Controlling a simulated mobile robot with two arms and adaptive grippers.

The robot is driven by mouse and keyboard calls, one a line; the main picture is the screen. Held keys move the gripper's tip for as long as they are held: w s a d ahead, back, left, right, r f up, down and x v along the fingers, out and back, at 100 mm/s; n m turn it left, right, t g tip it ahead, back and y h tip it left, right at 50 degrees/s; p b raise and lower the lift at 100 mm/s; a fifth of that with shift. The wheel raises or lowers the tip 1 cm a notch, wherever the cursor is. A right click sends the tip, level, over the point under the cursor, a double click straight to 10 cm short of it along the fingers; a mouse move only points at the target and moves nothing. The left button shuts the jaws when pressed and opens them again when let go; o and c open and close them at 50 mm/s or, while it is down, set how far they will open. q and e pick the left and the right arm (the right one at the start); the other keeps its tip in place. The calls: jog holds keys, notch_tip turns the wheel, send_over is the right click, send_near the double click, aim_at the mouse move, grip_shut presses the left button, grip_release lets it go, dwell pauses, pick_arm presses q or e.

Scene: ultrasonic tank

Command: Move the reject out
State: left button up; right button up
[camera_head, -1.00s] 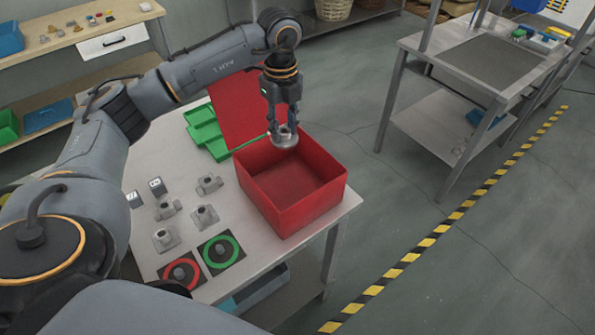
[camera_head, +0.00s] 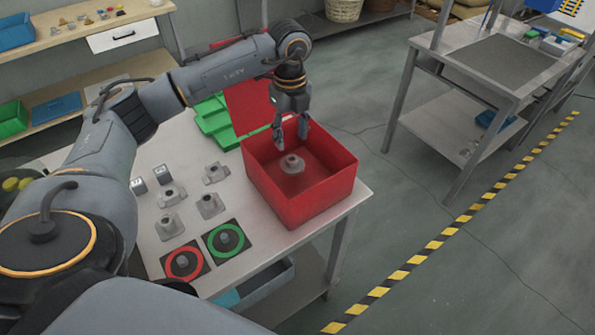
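A grey metal part (camera_head: 291,164) is inside the open red box (camera_head: 318,205) on the table, below my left gripper; whether it rests on the bottom I cannot tell. My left gripper (camera_head: 291,134) is open and empty above the part, with its fingers apart at the box's rim height. Several similar grey parts stand on the table left of the box, including one (camera_head: 209,205) near the middle and one (camera_head: 168,227) at the front. My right gripper is not in view.
A mat with a red ring (camera_head: 185,276) and one with a green ring (camera_head: 212,252) lie at the table's front. Green trays (camera_head: 207,117) are behind the parts. Small grey blocks (camera_head: 161,174) stand at the left. Floor right of the table is clear.

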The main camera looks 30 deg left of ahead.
pick_arm(q)
notch_tip(320, 180, up, 12)
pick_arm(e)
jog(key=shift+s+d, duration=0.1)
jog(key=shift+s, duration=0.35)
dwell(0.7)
